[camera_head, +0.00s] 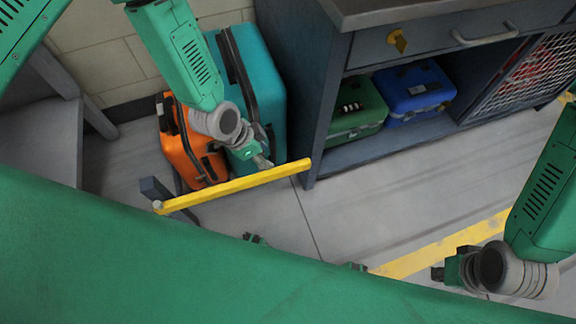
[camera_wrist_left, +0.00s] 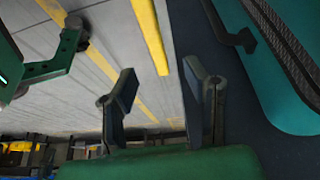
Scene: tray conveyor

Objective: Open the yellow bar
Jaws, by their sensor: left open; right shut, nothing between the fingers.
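The yellow bar (camera_head: 235,185) runs slantwise from a dark post at the left to the dark cabinet's corner at the right. My left gripper (camera_head: 264,163) is open and empty, close to the bar's far side, right of its middle. In the left wrist view, the bar (camera_wrist_left: 151,36) ends just beyond the gap between the two open fingers (camera_wrist_left: 168,90); no contact shows. My right gripper (camera_head: 438,273) is shut and empty, low at the right, well away from the bar.
An orange suitcase (camera_head: 188,148) and a teal suitcase (camera_head: 262,75) stand behind the bar, close to my left gripper. The dark cabinet (camera_head: 314,110) holds a green case (camera_head: 358,108) and a blue case (camera_head: 414,92). The floor (camera_head: 350,215) right of the bar is clear.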

